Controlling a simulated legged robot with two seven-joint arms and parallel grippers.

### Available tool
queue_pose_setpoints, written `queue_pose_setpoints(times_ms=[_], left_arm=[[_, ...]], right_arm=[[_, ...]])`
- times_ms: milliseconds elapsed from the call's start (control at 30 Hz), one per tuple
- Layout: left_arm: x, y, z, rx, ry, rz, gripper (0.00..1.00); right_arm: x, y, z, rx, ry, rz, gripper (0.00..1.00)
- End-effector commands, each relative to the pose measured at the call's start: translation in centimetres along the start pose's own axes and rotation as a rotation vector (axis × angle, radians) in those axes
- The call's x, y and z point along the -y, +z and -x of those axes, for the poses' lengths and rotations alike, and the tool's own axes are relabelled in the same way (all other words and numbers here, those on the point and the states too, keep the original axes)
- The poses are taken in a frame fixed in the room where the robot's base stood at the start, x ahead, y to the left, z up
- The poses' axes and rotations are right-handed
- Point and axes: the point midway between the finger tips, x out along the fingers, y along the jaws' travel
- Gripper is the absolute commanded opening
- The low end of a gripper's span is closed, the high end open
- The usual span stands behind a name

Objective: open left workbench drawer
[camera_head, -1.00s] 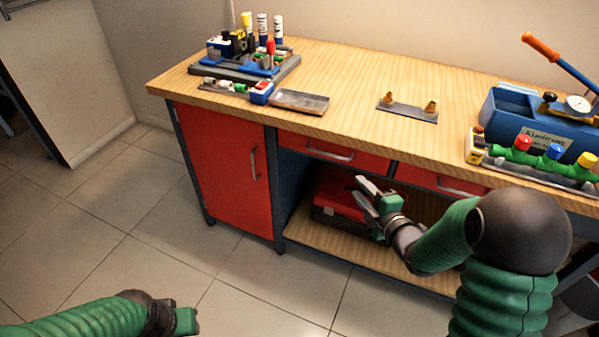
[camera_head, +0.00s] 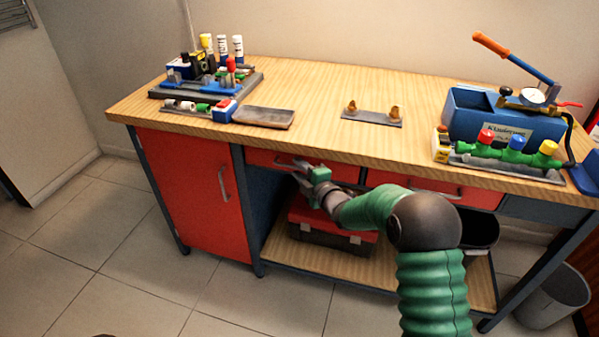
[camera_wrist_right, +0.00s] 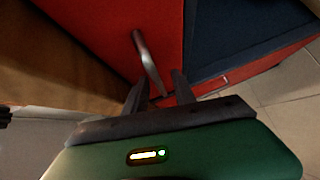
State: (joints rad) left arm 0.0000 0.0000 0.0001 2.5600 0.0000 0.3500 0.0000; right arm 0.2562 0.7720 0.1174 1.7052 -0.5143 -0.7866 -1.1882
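The left workbench drawer (camera_head: 342,171) has a red front under the wooden top and looks closed, flush with the frame. My right gripper (camera_head: 300,172) is at the left part of this drawer front and hides most of its handle. In the right wrist view, the metal bar handle (camera_wrist_right: 147,62) stands out from a red front (camera_wrist_right: 165,25). My right gripper (camera_wrist_right: 156,92) is open there, with the handle's near end between or just ahead of its fingertips. I cannot tell whether they touch. My left gripper is not in view.
A red cabinet door (camera_head: 190,195) is to the left, and a second red drawer (camera_head: 480,195) to the right. A red toolbox (camera_head: 330,236) sits on the lower shelf (camera_head: 310,262) below my right arm. Tools stand on the worktop (camera_head: 300,90). The floor in front is clear.

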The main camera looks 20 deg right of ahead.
Motion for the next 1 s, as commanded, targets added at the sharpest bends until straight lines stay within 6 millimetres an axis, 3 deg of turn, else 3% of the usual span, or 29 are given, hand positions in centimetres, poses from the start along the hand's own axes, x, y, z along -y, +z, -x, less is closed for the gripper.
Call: queue_pose_setpoints(times_ms=[200, 467, 1000], left_arm=[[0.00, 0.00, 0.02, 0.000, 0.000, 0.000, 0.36], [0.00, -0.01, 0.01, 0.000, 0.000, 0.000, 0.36], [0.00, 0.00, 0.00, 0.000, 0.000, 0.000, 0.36]], right_arm=[[-0.02, -0.02, -0.07, 0.000, 0.000, 0.000, 0.32], [0.02, -0.01, -0.05, 0.000, -0.001, 0.000, 0.00], [0.20, 0.05, -0.03, 0.001, -0.004, 0.000, 0.00]])
